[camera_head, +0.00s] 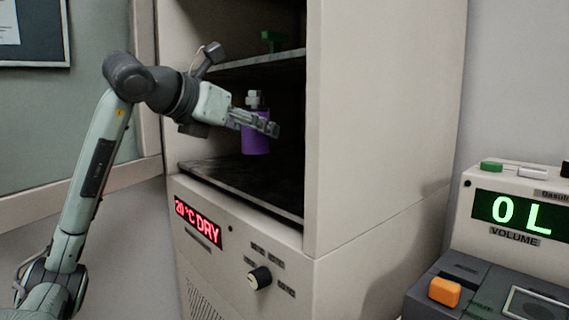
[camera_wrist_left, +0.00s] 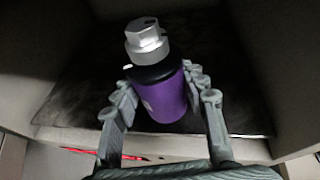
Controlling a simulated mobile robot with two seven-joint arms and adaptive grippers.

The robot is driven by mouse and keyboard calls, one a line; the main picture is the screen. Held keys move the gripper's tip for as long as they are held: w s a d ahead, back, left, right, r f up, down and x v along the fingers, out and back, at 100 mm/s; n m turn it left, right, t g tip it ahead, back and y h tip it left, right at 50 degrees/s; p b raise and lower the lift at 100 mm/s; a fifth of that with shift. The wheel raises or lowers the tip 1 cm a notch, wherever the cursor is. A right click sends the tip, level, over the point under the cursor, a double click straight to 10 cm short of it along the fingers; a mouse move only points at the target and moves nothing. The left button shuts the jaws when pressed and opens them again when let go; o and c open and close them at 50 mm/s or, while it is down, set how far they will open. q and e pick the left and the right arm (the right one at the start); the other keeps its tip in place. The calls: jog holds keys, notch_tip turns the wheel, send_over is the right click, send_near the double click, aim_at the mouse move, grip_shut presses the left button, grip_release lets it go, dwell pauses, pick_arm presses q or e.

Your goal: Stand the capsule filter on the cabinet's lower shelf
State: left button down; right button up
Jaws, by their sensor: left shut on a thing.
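The capsule filter (camera_head: 256,141) is a purple cylinder with a dark collar and a silver fitting on top. My left gripper (camera_head: 272,128) is shut on it inside the cabinet opening. In the head view it is upright and appears above the lower shelf (camera_head: 240,183), with dark space under it. In the left wrist view the filter (camera_wrist_left: 165,98) sits between the two fingers of the left gripper (camera_wrist_left: 160,95), over the dark shelf (camera_wrist_left: 70,100). The exact gap to the shelf cannot be told. The cabinet (camera_head: 365,130) is beige. My right gripper is not in view.
An upper shelf (camera_head: 262,61) with a green object (camera_head: 271,40) is above the gripper. The cabinet's right side wall is close to the fingertips. The front panel has a red display (camera_head: 198,222) and a knob (camera_head: 259,278). A device with a green display (camera_head: 520,214) stands at right.

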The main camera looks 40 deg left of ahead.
pick_arm(q)
jog(key=x, duration=0.4)
jog(key=f+p+x, duration=0.1)
jog(key=x, duration=0.2)
jog(key=shift+w+d+f, duration=0.15)
jog(key=shift+d+f, duration=0.05)
jog(key=shift+f, duration=0.1)
jog(key=shift+w+f, duration=0.1)
jog(key=shift+f, duration=1.95)
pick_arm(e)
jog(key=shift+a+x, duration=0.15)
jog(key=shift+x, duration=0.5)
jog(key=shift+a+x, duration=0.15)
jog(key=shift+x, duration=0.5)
pick_arm(q)
jog(key=c, duration=0.9)
grip_release()
jog(key=shift+f, duration=0.1)
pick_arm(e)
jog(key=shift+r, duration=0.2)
pick_arm(q)
jog(key=shift+o, duration=0.2)
